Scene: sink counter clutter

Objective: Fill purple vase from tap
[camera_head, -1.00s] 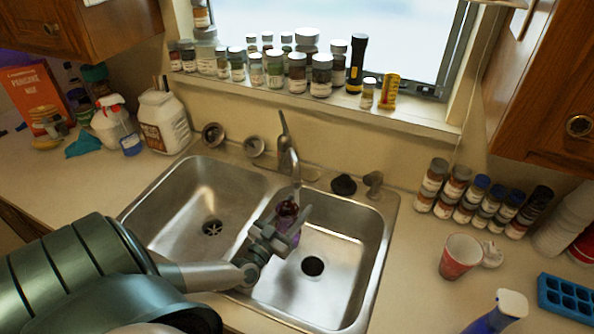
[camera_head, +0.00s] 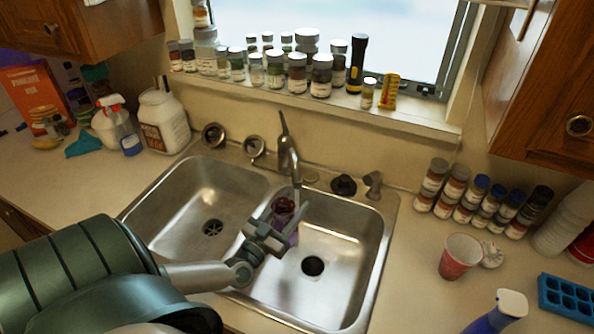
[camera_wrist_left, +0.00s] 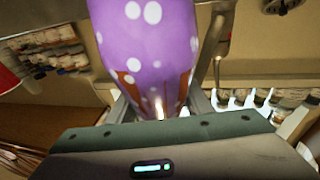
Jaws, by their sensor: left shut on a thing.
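The purple vase (camera_head: 283,210) is over the sink, near the divider between the two basins, with its dark mouth facing up. The left wrist view shows its purple side with white spots (camera_wrist_left: 152,30). My left gripper (camera_head: 268,236) is shut on the vase and holds it from the near side; the gripper hides part of it. The tap (camera_head: 289,158) stands behind the sink, and its spout end is close above the right side of the vase's mouth. I cannot tell whether water is running. My right gripper is not in view.
The left basin (camera_head: 185,205) and right basin (camera_head: 340,250) are otherwise empty. Several spice jars (camera_head: 321,76) line the windowsill, and others stand right of the sink.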

